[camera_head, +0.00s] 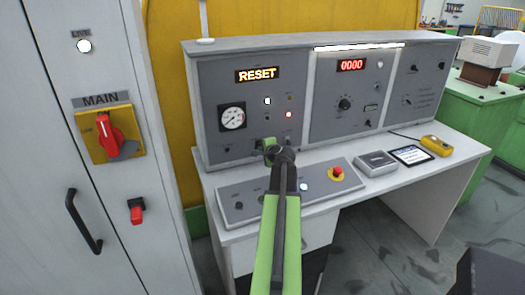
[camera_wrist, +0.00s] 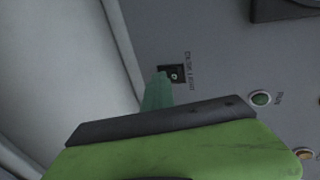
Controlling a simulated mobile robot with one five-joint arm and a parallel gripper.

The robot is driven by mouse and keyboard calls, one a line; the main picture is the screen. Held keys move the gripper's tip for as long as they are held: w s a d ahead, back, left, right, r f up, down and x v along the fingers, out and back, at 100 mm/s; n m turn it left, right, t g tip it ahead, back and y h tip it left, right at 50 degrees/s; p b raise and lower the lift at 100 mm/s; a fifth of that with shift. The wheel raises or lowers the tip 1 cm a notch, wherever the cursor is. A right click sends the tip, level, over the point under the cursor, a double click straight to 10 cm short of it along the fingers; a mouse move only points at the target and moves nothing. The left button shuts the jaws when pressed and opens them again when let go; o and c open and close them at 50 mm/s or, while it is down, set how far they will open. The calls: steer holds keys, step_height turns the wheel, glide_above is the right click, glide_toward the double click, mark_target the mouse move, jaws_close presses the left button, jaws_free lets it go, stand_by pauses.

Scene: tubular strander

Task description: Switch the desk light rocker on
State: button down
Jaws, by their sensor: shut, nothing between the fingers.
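The desk light rocker (camera_wrist: 173,74) is a small black switch with a pale mark, set in the grey panel beside a small label in the wrist view. In the head view my gripper hides its place on the console front. My gripper (camera_head: 269,147) is shut and empty, at the lower part of the console's left panel. In the wrist view its green fingertip (camera_wrist: 157,92) reaches the rocker's lower left edge; I cannot tell whether it touches. The strip light (camera_head: 358,46) along the console top looks bright white.
The desk bears a sloped control box with a red emergency button (camera_head: 337,173), a grey device (camera_head: 376,163), a tablet (camera_head: 411,155) and a yellow device (camera_head: 436,145). A green button (camera_wrist: 260,98) is right of the rocker. A cabinet with a red main switch (camera_head: 110,134) stands left.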

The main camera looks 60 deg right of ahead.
steer(key=shift+r, duration=0.1)
steer(key=shift+d+r+p, duration=0.1)
steer(key=shift+r+p, duration=0.7)
steer(key=shift+p, duration=0.05)
steer(key=shift+f, duration=0.1)
